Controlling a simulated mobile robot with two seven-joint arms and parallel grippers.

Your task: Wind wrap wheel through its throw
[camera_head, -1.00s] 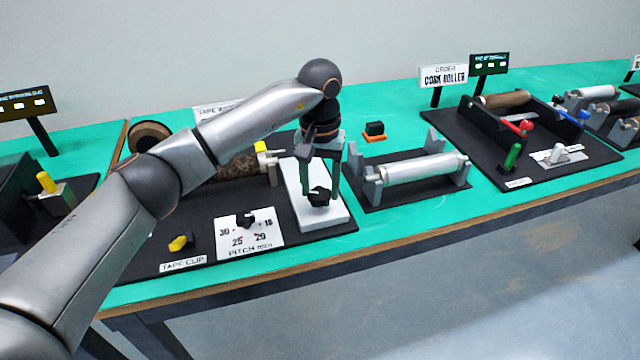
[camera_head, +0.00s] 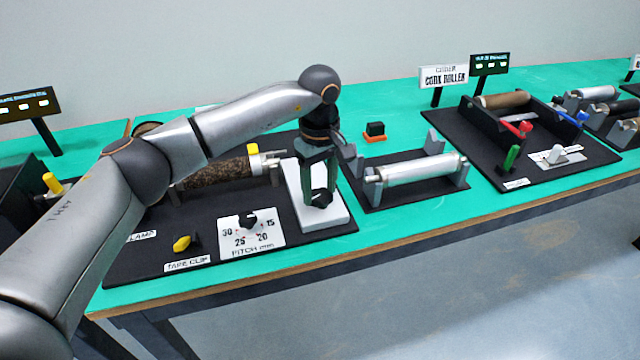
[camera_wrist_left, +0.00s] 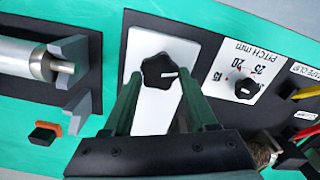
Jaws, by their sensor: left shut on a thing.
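The wrap wheel is a black lobed knob (camera_head: 322,198) on a white plate (camera_head: 304,212). It also shows between my fingers in the left wrist view (camera_wrist_left: 160,70), with a small white mark on its face. My left gripper (camera_head: 319,186) comes down over the wheel from above. In the left wrist view its two dark green fingers (camera_wrist_left: 160,84) stand on either side of the wheel, shut on it. A speckled brown roller (camera_head: 218,173) with a yellow-tipped part lies left of the plate, partly behind my arm. My right gripper is not in view.
A pitch dial (camera_head: 247,221) and a yellow tape clip knob (camera_head: 182,243) sit left of the wheel on the black base (camera_head: 140,268). A silver roller (camera_head: 420,169) stands close on the right. A black and orange block (camera_head: 375,131) lies behind on the green table.

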